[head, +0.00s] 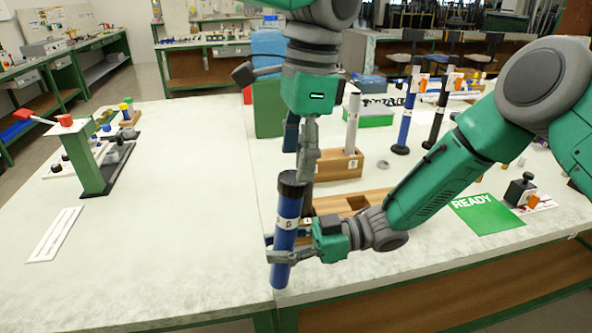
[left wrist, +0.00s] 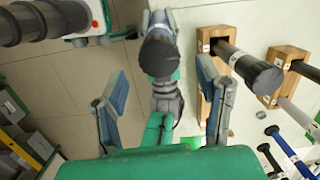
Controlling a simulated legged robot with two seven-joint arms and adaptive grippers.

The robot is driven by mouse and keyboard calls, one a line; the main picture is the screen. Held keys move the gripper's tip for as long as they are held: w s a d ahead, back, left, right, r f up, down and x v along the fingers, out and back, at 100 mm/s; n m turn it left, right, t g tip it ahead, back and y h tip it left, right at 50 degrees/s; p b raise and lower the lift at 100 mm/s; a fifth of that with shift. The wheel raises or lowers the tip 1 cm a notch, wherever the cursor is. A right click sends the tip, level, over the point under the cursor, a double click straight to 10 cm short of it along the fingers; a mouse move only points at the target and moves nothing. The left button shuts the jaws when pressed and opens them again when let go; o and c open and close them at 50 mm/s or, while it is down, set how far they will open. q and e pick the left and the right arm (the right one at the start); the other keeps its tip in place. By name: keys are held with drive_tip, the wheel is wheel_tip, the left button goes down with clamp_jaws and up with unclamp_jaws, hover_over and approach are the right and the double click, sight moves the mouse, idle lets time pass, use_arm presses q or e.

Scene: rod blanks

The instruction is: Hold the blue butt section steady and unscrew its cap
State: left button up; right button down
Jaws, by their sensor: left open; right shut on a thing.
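The blue butt section (head: 285,235) stands upright, slightly tilted, near the front edge of the table, with a black cap (head: 291,184) on its top. My right gripper (head: 284,246) is shut around the blue tube below its middle. My left gripper (head: 306,168) points down just beside and above the cap in the head view; one finger largely hides the other. In the left wrist view its two fingers (left wrist: 162,80) are spread wide and empty. The cap (left wrist: 158,55) shows between and slightly beyond them, with my right gripper (left wrist: 166,98) below it.
Wooden racks (head: 372,199) stand just behind, one with a pale tube (head: 352,125). A blue rod (head: 406,112) and a black rod (head: 437,112) stand farther right. A green READY mat (head: 487,214) lies at right. A green press (head: 88,165) stands left; the left tabletop is mostly clear.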

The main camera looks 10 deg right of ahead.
sight(295, 176)
use_arm(q)
drive_tip(key=shift+s+d+r+m, duration=0.1)
drive_tip(key=shift+d+r+m, duration=0.25)
drive_tip(key=shift+m, duration=0.35)
drive_tip(key=r+m, duration=0.1)
drive_tip(key=m, duration=0.1)
drive_tip(key=shift+r+m, duration=0.3)
drive_tip(key=shift+r, duration=0.05)
drive_tip(key=shift+w+a+r+m, duration=0.1)
drive_tip(key=shift+w+r+m, duration=0.2)
drive_tip(key=shift+m, duration=0.4)
drive_tip(key=f, duration=0.5)
drive_tip(key=a+f, duration=0.1)
drive_tip(key=f, duration=0.1)
drive_tip(key=shift+s+f, duration=0.15)
drive_tip(key=c, duration=1.2)
drive_tip(key=n, duration=0.3)
drive_tip(key=shift+n, duration=0.4)
drive_tip(key=shift+d+n, duration=0.15)
drive_tip(key=shift+n, duration=1.05)
